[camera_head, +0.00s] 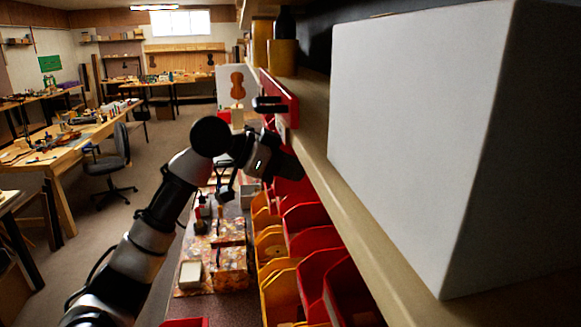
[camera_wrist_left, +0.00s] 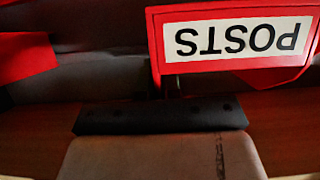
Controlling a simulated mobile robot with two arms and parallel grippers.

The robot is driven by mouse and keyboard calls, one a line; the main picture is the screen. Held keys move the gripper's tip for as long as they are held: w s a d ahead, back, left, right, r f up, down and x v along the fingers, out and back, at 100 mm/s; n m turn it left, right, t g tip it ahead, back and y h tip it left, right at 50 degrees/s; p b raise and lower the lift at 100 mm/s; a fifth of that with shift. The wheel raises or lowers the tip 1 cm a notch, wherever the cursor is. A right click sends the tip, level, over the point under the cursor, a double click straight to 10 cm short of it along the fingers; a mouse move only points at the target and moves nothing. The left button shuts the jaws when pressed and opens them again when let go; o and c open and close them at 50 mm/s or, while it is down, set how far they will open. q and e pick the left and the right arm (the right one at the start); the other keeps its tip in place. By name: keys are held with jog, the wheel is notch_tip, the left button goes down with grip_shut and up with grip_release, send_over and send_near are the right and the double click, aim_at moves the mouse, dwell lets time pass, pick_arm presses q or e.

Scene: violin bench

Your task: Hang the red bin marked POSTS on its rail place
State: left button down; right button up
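The red bin marked POSTS (camera_wrist_left: 235,45) shows at the upper right of the left wrist view. Its white label appears upside down, close to the camera. In the head view I cannot tell which red bin it is; no label is readable there. My left gripper (camera_head: 287,165) is in front of the red and yellow bins below the shelf, at the end of my left arm. My right gripper is not in view.
Red bins (camera_head: 309,214) and yellow bins (camera_head: 281,292) stand in rows under a wooden shelf edge (camera_head: 345,195). A large white box (camera_head: 415,130) sits on the shelf at right. The bench below holds small boxes (camera_head: 190,275). Open floor lies left, beyond my arm.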

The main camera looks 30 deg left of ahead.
aim_at(306, 193)
pick_arm(q)
jog(key=shift+r, duration=0.15)
dwell(0.8)
jog(key=shift+w+d+p, duration=0.5)
jog(key=shift+d+p, duration=0.1)
jog(key=shift+d, duration=0.05)
jog(key=shift+w+d+p, duration=0.45)
jog(key=shift+d+p, duration=0.15)
jog(key=shift+d, duration=0.05)
dwell(1.8)
jog(key=shift+f+b, duration=0.6)
jog(key=shift+f, duration=0.4)
dwell(0.5)
jog(key=c, duration=1.2)
grip_release()
jog(key=shift+c, duration=0.2)
jog(key=shift+a, duration=0.1)
jog(key=shift+s+a, duration=0.15)
jog(key=shift+s, duration=0.05)
jog(key=b+v, duration=0.4)
jog(key=v, duration=0.6)
